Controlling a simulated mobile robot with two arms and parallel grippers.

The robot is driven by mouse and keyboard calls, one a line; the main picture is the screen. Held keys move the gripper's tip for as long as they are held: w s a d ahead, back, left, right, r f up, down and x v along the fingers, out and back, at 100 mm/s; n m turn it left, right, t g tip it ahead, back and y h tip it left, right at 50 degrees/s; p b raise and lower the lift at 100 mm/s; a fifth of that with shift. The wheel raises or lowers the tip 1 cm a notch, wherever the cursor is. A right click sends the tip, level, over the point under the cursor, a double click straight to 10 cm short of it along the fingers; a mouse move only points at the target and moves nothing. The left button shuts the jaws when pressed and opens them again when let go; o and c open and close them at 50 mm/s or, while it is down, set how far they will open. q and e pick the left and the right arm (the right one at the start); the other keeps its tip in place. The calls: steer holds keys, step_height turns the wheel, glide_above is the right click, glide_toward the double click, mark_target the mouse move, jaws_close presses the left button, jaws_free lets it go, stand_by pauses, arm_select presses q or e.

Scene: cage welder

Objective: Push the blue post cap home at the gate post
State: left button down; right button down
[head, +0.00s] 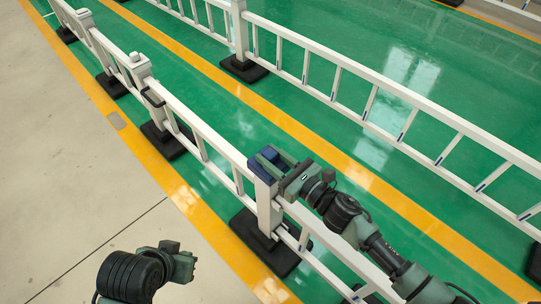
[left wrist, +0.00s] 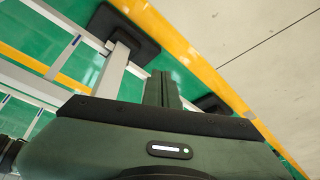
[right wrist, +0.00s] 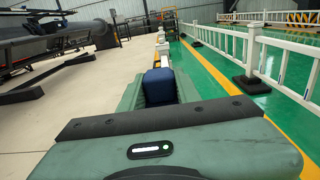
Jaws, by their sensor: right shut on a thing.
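The blue post cap (head: 266,163) is at the top of the white gate post (head: 267,208) in the head view. My right gripper (head: 271,162) is shut on the cap at the post top. The cap also shows between the fingers in the right wrist view (right wrist: 159,86). The fingers and cap hide the seam between cap and post, so I cannot tell how far down it sits. My left gripper (head: 188,262) is low at the bottom of the head view, apart from the post. In the left wrist view its fingers (left wrist: 161,88) look close together with nothing between them.
A white railing (head: 207,133) runs from the post on black feet (head: 266,244). A second white railing (head: 340,72) stands across the green floor (head: 218,175). Yellow lines (head: 225,240) edge the floor. Bare concrete (head: 60,170) lies open on the left.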

steer(key=shift+f+b, duration=0.45)
steer(key=shift+f, duration=0.1)
arm_select(q)
steer(key=w+d+r+t+h, duration=0.1)
steer(key=w+d+r+t, duration=0.1)
steer(key=w, duration=0.5)
steer(key=shift+w+d+r+t+b, duration=0.25)
steer(key=shift+r+t+b, duration=0.2)
steer(key=shift+t, duration=0.65)
arm_select(e)
steer(key=shift+f, duration=0.4)
steer(key=shift+f, duration=0.15)
steer(key=shift+f, duration=0.45)
steer(key=shift+f, duration=0.1)
steer(key=shift+f, duration=0.35)
steer(key=shift+f, duration=0.4)
steer(key=shift+f, duration=0.35)
